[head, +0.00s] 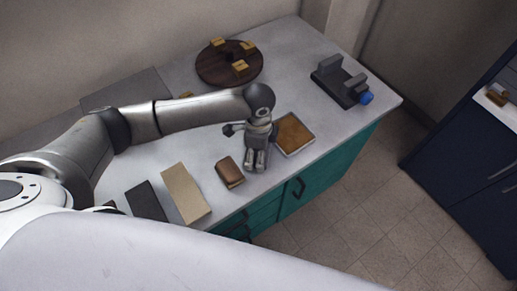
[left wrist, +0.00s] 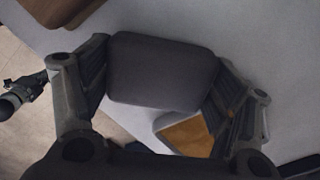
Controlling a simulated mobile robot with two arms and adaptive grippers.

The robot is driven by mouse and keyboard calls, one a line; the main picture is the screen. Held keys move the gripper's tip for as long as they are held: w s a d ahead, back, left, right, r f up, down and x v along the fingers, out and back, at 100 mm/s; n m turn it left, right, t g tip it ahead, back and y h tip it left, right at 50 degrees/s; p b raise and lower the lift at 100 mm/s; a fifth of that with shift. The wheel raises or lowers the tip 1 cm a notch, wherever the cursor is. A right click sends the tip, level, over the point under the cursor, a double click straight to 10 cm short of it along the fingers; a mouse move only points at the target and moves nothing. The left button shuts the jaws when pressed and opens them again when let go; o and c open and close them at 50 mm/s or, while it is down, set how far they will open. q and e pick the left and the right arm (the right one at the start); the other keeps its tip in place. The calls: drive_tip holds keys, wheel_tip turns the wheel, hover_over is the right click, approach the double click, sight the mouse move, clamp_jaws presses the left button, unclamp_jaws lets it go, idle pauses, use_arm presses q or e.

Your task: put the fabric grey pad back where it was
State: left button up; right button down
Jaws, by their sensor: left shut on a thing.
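The grey pad (left wrist: 163,72) is a dark, rounded rectangular block in the left wrist view. My left gripper (left wrist: 160,85) is shut on it, with one finger against each side. In the head view my left gripper (head: 257,158) points down over the counter's front part, between the brown block and the square tray. The pad is hard to make out there, mostly hidden by the gripper. I cannot tell from these frames where the pad was before.
The grey counter (head: 180,120) holds a square tray with a tan surface (head: 293,134), a brown block (head: 229,172), a beige slab (head: 186,193), a dark slab (head: 146,201), a round wooden board (head: 207,72) with small blocks and a grey fixture with a blue knob (head: 366,97).

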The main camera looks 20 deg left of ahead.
use_arm(q)
drive_tip(key=shift+f, duration=0.15)
drive_tip(key=o, duration=1)
drive_tip(key=shift+c, duration=0.2)
wheel_tip(320, 180, up, 12)
drive_tip(key=b, duration=0.1)
drive_tip(key=shift+r, duration=0.2)
